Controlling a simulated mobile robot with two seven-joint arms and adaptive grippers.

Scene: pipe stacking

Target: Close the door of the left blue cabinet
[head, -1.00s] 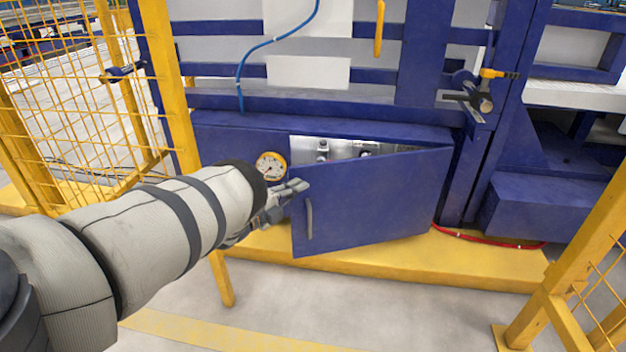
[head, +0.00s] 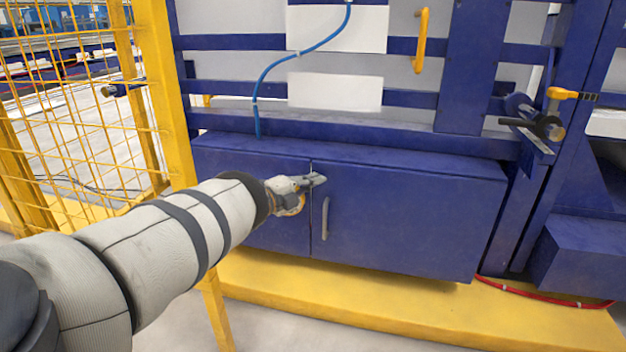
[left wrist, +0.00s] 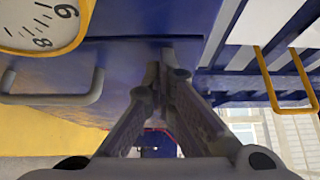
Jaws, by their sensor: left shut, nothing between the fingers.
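The blue cabinet (head: 250,149) stands low on a yellow base in the head view. Its right-hand door (head: 415,220) sits flush with the front, with a thin seam along its left edge. The door's grey handle (head: 325,217) is near that edge, and it also shows in the left wrist view (left wrist: 60,98). My left gripper (head: 318,180) is shut and empty at the door's upper left corner, at or very near its surface. The gauge is mostly hidden behind the gripper in the head view; its yellow-rimmed dial (left wrist: 40,22) shows in the left wrist view. My right gripper is not in view.
A yellow mesh fence (head: 85,120) and post stand at the left. A blue hose (head: 290,60) hangs above the cabinet. A yellow handle (head: 420,40) is on the frame above. A red cable (head: 540,296) lies at the right. The floor in front is clear.

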